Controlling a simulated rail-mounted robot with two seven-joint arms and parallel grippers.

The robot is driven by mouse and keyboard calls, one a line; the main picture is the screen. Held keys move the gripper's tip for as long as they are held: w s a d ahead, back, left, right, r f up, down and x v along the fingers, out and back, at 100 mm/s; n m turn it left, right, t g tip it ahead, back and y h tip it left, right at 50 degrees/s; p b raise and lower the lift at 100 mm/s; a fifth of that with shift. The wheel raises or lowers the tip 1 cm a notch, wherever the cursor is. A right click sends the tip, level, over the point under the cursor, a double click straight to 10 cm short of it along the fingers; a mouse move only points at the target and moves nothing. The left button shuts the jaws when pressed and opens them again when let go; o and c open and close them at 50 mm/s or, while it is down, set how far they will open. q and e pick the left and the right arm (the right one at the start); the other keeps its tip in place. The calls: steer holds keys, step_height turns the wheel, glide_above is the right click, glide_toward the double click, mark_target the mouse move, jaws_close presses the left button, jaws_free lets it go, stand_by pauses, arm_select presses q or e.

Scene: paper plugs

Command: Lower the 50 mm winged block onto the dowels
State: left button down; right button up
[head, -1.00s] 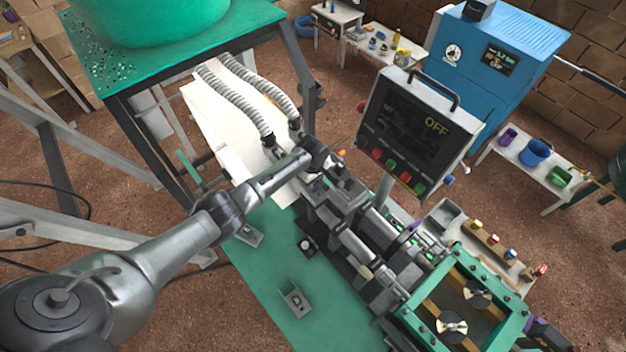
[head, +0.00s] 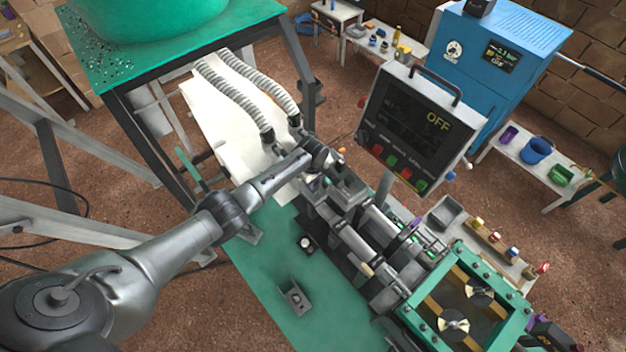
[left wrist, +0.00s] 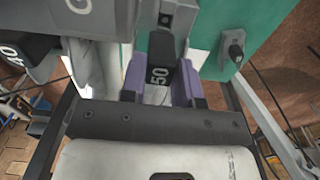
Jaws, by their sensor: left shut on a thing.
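The 50 mm winged block (left wrist: 159,70) shows in the left wrist view as a dark tab marked 50, with grey body beyond it. My left gripper (left wrist: 161,84) is shut on this tab, with a purple finger on each side. In the head view my left gripper (head: 325,163) is over the upper end of the grey machine, with a grey block (head: 349,187) just beyond it. I cannot make out the dowels, nor whether the block touches them. My right gripper is not in view.
A dark tab marked 40 (left wrist: 14,48) is at the left of the left wrist view. The control panel (head: 414,125) stands close behind the machine. Ribbed hoses (head: 240,97) lie near my gripper. The green bench (head: 275,270) has a small grey bracket (head: 296,297) and free room.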

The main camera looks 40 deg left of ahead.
arm_select(q)
steer(key=c, duration=0.8)
jaws_free()
steer(key=shift+f, duration=0.1)
steer(key=shift+r+p, duration=1.55)
steer(key=shift+p, duration=0.15)
steer(key=shift+r+p, duration=0.4)
steer(key=shift+r, duration=0.8)
steer(key=shift+r, duration=0.15)
step_height(320, 180, up, 14)
steer(key=shift+f+b, duration=0.2)
steer(key=shift+b, duration=0.85)
